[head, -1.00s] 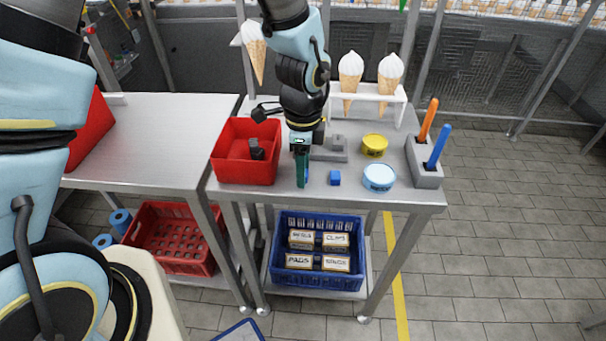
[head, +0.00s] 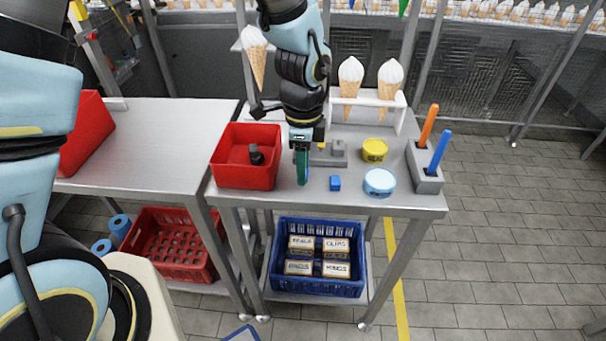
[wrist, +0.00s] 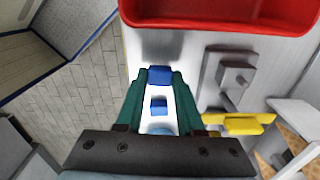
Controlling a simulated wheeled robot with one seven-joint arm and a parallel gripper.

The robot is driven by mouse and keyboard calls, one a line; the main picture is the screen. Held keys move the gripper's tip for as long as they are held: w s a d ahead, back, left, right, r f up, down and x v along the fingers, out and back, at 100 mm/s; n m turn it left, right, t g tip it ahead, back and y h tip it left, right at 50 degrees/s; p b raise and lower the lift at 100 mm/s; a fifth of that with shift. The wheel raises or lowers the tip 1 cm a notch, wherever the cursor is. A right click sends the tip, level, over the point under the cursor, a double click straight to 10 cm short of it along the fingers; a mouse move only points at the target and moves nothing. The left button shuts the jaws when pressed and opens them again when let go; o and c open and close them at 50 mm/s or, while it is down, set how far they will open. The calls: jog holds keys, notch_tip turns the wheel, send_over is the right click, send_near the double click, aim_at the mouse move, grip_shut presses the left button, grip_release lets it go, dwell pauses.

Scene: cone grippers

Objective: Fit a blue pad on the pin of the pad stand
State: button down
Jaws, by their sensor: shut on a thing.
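My gripper (head: 302,180) has green fingers and points down over the front of the grey table. In the wrist view its fingertips (wrist: 158,76) are shut on a blue pad (wrist: 160,74); in the head view the fingers hide this pad. A second small blue block (head: 335,183) lies on the table to the right of the gripper. It also shows between the fingers in the wrist view (wrist: 158,105). The grey pad stand (head: 338,148) is on the table behind and right of the gripper, partly hidden by it. The wrist view shows its block and short pin (wrist: 237,76), with nothing blue on it.
A red bin (head: 230,178) with a dark object inside stands left of the gripper. A yellow tub (head: 374,150), a light-blue tub (head: 379,184) and a grey holder (head: 428,180) with orange and blue sticks are to the right. A cone rack (head: 400,102) stands behind.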

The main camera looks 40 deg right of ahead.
notch_tip(320, 180, up, 8)
jog(key=shift+r+b, duration=0.1)
jog(key=shift+b, duration=0.55)
notch_tip(320, 180, up, 5)
jog(key=p, duration=0.4)
dwell(0.7)
